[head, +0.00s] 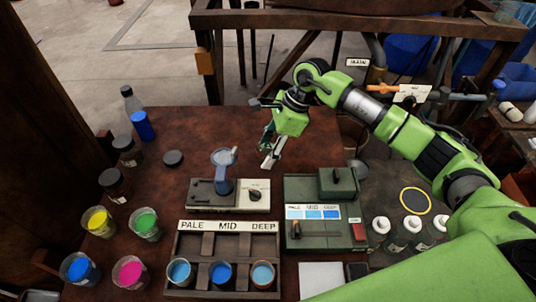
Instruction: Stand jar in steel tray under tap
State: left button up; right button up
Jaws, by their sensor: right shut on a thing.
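My right gripper (270,158) points down over the back middle of the brown table, just right of a blue-grey vessel on a small stirrer unit. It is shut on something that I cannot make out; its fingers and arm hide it. Three jars of blue liquid, left (179,272), middle (221,275) and right (263,275), stand in a rack marked PALE, MID, DEEP. What looks like an orange-handled tap (382,88) is at the back right. No steel tray shows clearly under it; my right arm covers part of that area. My left gripper is out of view.
The stirrer unit (208,195) stands behind the rack (225,239). A green control box (312,240) is to its right. Open pots of yellow (98,221), green (145,224), magenta (130,271) and blue (79,268) stand at left. White-capped bottles (380,227) stand at right.

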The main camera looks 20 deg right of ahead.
jog(key=shift+w+d+f, duration=0.2)
jog(key=shift+w+f, duration=0.05)
jog(key=shift+f, duration=0.15)
notch_tip(320, 180, down, 2)
jog(key=shift+f+p, duration=0.15)
jog(key=shift+p, duration=0.65)
jog(key=shift+f, duration=0.3)
jog(key=shift+f, duration=0.15)
jog(key=shift+f+b, duration=0.15)
jog(key=shift+b, duration=0.15)
jog(key=o, duration=1.2)
